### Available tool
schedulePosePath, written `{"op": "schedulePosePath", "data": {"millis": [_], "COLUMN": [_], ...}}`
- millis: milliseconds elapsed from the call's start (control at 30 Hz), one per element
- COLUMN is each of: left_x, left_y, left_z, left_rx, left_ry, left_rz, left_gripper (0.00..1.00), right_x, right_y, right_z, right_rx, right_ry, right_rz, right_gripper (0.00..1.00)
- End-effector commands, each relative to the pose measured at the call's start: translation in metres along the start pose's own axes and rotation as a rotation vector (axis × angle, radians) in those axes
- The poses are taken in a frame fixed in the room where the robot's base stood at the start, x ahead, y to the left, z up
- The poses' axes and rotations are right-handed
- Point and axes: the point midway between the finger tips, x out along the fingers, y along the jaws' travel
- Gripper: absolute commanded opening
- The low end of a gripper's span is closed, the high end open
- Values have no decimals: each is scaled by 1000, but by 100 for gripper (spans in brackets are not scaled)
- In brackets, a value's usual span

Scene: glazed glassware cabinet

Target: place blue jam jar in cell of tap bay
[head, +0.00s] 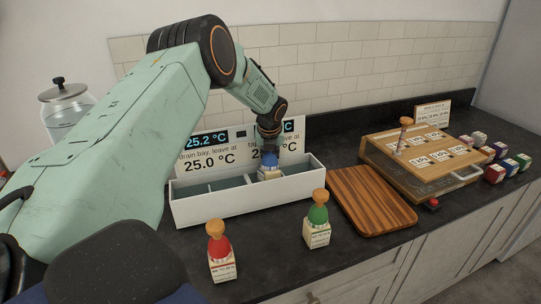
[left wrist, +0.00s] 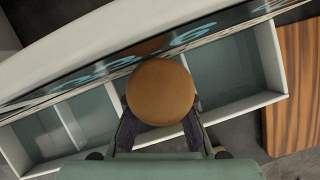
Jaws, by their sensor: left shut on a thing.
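The blue jam jar (head: 269,161) has a blue upper part, a pale printed label and a round wooden knob, which fills the middle of the left wrist view (left wrist: 160,90). My left gripper (head: 268,146) is shut on it from above, its dark fingers on either side of the knob in the left wrist view (left wrist: 160,128). The jar is upright at the right part of the white divided bay box (head: 240,206), in front of the tap bay sign. Its base is partly hidden, so I cannot tell whether it touches the cell floor. My right gripper is not in view.
A red jar (head: 221,250) and a green jar (head: 317,226) stand in front of the box. A wooden board (head: 371,200) lies to its right. Farther right are a wooden case (head: 420,160) and several small coloured blocks (head: 495,174). A sign panel (head: 205,160) stands behind the box.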

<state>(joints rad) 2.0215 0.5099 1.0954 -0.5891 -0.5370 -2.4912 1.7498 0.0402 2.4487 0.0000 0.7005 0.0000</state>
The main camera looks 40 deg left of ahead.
Motion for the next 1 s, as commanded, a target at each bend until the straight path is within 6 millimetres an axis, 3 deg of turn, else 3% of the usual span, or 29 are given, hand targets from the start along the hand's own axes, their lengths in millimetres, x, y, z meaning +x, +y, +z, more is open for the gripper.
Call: {"op": "schedulePosePath", "data": {"millis": [133,167,667,1000], "left_x": [2,3,2,1], "left_y": [0,1,0,0], "left_z": [1,0,2,3], "left_rx": [-1,-1,0,0], "left_ry": [-6,-4,-9,-11], "left_rz": [-2,0,-3,-3], "left_gripper": [0,14,57,57], "right_x": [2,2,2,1], "right_y": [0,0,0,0], "right_z": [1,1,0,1], "right_rx": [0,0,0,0], "right_ry": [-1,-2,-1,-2], "right_rz": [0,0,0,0], "right_gripper": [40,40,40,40]}}
